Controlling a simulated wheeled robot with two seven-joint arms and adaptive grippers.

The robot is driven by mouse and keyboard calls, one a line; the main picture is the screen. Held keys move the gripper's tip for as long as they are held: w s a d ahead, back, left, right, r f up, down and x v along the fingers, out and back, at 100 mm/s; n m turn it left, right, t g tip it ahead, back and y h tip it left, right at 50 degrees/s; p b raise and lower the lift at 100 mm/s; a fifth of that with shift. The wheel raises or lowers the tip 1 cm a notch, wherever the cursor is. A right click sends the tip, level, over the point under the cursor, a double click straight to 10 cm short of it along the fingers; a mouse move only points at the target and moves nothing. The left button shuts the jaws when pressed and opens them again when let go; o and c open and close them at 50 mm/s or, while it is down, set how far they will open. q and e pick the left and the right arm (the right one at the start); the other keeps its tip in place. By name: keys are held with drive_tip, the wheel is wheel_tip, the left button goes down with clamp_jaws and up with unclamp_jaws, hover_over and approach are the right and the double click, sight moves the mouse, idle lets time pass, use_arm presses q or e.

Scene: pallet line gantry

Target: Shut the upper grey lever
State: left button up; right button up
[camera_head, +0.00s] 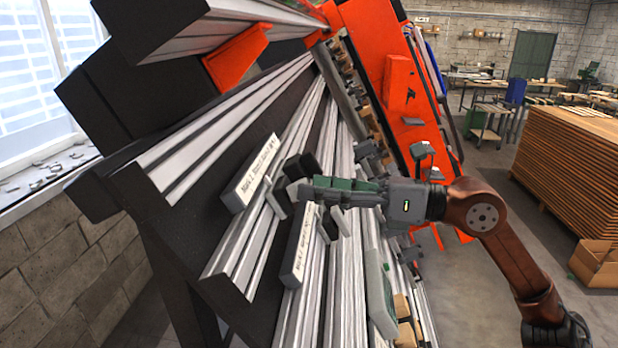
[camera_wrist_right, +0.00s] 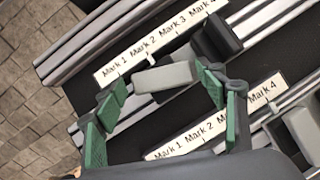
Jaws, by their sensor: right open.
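The upper grey lever (camera_wrist_right: 166,77) lies in front of the upper white Mark strip (camera_wrist_right: 150,47) in the right wrist view. In the head view this grey lever (camera_head: 277,198) is beside the upper strip (camera_head: 252,172), at the tip of my right gripper (camera_head: 312,190). My right gripper, with green pads, also shows in the wrist view (camera_wrist_right: 160,98). It is open, one finger to each side of the lever. The right finger is close to the lever's end; I cannot tell whether they touch. My left gripper is out of view.
A black block (camera_wrist_right: 217,38) sits right of the grey lever on the upper rail. A lower Mark strip (camera_wrist_right: 195,135) runs below, partly hidden by my gripper, with another grey lever (camera_wrist_right: 303,128) at right. An orange frame (camera_head: 400,100) rises behind; stacked boards (camera_head: 570,155) stand at far right.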

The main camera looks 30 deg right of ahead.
drive_tip(key=shift+x, duration=1)
drive_tip(key=shift+c, duration=0.7)
drive_tip(key=c, duration=0.7)
drive_tip(key=shift+c, duration=0.2)
drive_tip(key=shift+w, duration=0.1)
